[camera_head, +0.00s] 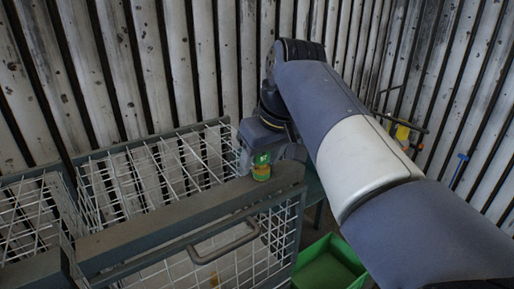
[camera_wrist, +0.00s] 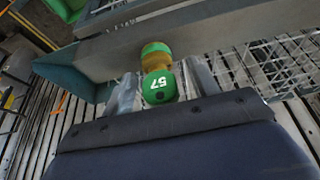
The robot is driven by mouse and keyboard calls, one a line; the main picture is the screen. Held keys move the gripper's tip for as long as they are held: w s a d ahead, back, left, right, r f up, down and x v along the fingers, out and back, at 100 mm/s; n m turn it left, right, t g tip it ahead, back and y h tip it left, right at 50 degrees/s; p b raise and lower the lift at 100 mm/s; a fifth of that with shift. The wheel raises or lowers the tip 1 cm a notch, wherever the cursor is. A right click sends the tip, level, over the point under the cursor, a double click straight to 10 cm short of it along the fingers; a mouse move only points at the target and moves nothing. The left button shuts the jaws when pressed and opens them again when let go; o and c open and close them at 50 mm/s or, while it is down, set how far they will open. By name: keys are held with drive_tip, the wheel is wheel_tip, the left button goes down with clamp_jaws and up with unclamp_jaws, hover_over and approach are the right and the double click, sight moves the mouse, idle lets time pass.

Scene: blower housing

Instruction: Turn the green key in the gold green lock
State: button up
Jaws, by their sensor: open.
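The green key (camera_wrist: 160,88), marked with a white 57, sits at the gold and green lock (camera_wrist: 155,60) in the wrist view. The lock is on the grey top bar of the wire cage. My gripper (camera_wrist: 163,76) is open, with one finger on each side of the key. I cannot tell whether either finger touches it. In the head view the key (camera_head: 262,158) stands above the lock (camera_head: 261,173) at the right end of the bar, just beside my gripper. The key's shaft is hidden.
The wire mesh cage (camera_head: 150,180) with its grey top bar (camera_head: 150,230) and a handle (camera_head: 222,246) fills the lower left. A green bin (camera_head: 328,268) stands on the floor to the right. A corrugated metal wall (camera_head: 200,60) rises behind. A blue object (camera_head: 460,165) is at the far right.

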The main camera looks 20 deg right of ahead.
drive_tip(key=shift+c, duration=0.6)
drive_tip(key=c, duration=0.9)
drive_tip(key=shift+c, duration=0.2)
drive_tip(key=m+h+p, duration=0.1)
drive_tip(key=m, duration=0.2)
drive_tip(key=shift+r+m+h, duration=0.1)
drive_tip(key=shift+m+h, duration=0.2)
drive_tip(key=shift+m, duration=0.6)
